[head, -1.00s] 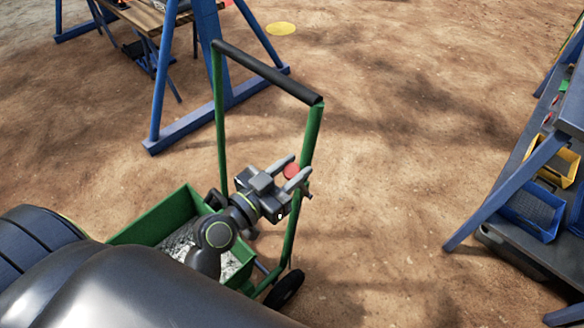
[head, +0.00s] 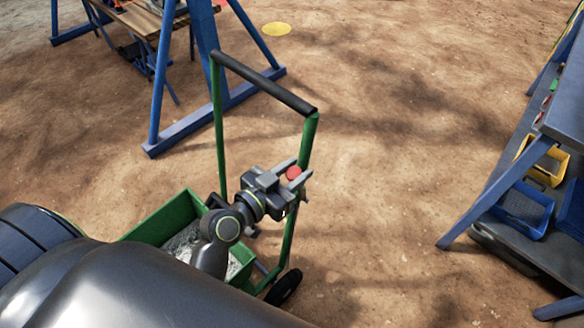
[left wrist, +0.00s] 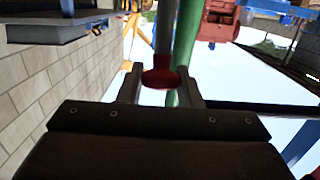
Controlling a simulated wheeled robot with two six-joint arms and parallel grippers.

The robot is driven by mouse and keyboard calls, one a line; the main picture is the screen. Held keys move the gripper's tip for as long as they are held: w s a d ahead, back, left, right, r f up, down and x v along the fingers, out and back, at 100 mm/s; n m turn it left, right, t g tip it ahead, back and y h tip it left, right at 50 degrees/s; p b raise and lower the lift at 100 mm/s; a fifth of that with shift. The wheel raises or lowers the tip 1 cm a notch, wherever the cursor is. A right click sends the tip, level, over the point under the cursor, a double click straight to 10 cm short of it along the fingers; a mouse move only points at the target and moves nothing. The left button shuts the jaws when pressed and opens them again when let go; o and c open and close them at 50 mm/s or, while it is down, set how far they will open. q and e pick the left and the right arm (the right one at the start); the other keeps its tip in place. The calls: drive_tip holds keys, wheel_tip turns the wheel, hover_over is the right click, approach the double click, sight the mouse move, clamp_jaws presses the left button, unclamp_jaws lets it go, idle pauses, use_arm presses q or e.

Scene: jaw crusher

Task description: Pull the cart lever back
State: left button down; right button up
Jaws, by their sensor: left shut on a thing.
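The green cart (head: 162,222) stands on the dirt, with a tall green frame and a black push bar (head: 262,83) across its top. The cart lever has a red knob (head: 293,173) beside the right upright of the frame. My left gripper (head: 296,175) is shut on the lever's knob. In the left wrist view the red knob (left wrist: 160,78) sits between the two fingers, with a grey rod running up from it beside the green upright (left wrist: 187,45). The lever's lower part is hidden in the head view. My right gripper is not in view.
A blue steel frame (head: 215,113) with a wooden bench top (head: 140,17) stands behind the cart. A blue shelf rack with a yellow bin (head: 548,172) and a blue bin (head: 524,208) is at the right. Open dirt lies between cart and rack.

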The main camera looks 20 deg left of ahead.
use_arm(q)
drive_tip(key=shift+w+d+r+p, duration=0.1)
drive_tip(key=shift+w+r+p, duration=0.25)
drive_tip(key=shift+p, duration=0.35)
drive_tip(key=shift+w+d+r+g+p, duration=0.15)
drive_tip(key=shift+w+g+p, duration=0.25)
drive_tip(key=shift+p, duration=0.7)
drive_tip(key=shift+w+d+g+y+p, duration=0.1)
drive_tip(key=shift+w+g+y+p, duration=0.2)
drive_tip(key=shift+p, duration=0.4)
drive_tip(key=shift+f, duration=0.25)
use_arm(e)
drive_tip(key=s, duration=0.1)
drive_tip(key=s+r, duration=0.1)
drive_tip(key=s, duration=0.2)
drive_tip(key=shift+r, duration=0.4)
use_arm(q)
drive_tip(key=c, duration=1.1)
unclamp_jaws()
drive_tip(key=shift+o, duration=0.2)
